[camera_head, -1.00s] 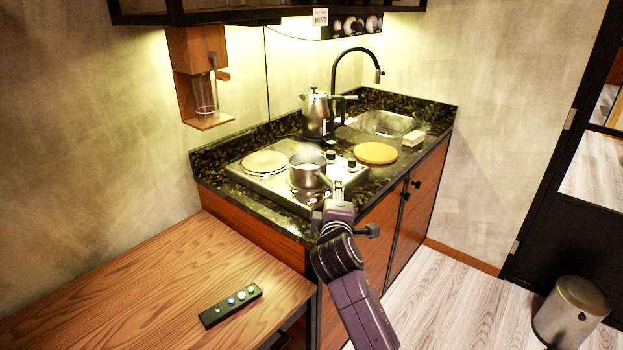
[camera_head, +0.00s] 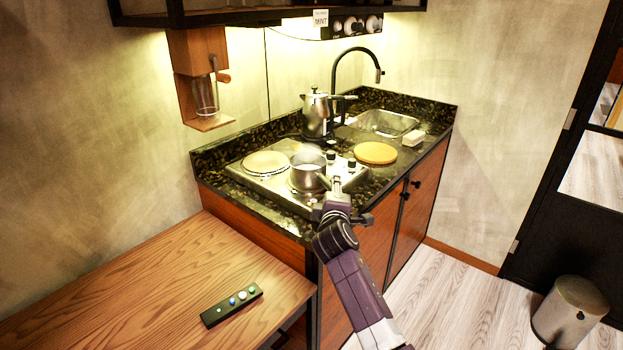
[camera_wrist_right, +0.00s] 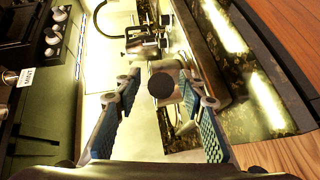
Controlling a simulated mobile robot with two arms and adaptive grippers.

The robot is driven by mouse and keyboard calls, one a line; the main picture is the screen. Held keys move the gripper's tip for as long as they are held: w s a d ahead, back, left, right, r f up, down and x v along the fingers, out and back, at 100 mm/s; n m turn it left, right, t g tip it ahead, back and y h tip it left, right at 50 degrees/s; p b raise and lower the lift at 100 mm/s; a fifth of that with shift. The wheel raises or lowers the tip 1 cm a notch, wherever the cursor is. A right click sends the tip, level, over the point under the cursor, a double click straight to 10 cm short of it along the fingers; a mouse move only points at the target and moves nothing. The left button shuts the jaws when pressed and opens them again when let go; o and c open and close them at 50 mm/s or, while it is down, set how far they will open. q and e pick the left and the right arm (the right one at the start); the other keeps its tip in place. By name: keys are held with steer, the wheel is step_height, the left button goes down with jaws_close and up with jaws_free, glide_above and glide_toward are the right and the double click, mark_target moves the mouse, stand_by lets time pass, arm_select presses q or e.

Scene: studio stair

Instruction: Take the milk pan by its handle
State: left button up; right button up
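The milk pan (camera_head: 307,171) is a small steel pan with pale contents, upright on the front burner of the steel hob. Its handle (camera_head: 325,182) points toward my right gripper (camera_head: 335,192), which is just in front of it at the counter's front edge. In the right wrist view my right gripper (camera_wrist_right: 160,98) is open, its two blue-padded fingers spread. A dark round shape (camera_wrist_right: 161,86), perhaps the handle's end, shows between the fingertips and apart from both pads. Whether it lies within their reach is hard to tell. My left gripper is not in view.
A yellow round board (camera_head: 376,153) and a pale block (camera_head: 414,138) are to the right, near the sink (camera_head: 385,123). A remote (camera_head: 231,305) lies on the wooden table (camera_head: 150,290).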

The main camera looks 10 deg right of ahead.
jaws_close()
steer(key=shift+r, duration=0.15)
steer(key=shift+r, duration=0.15)
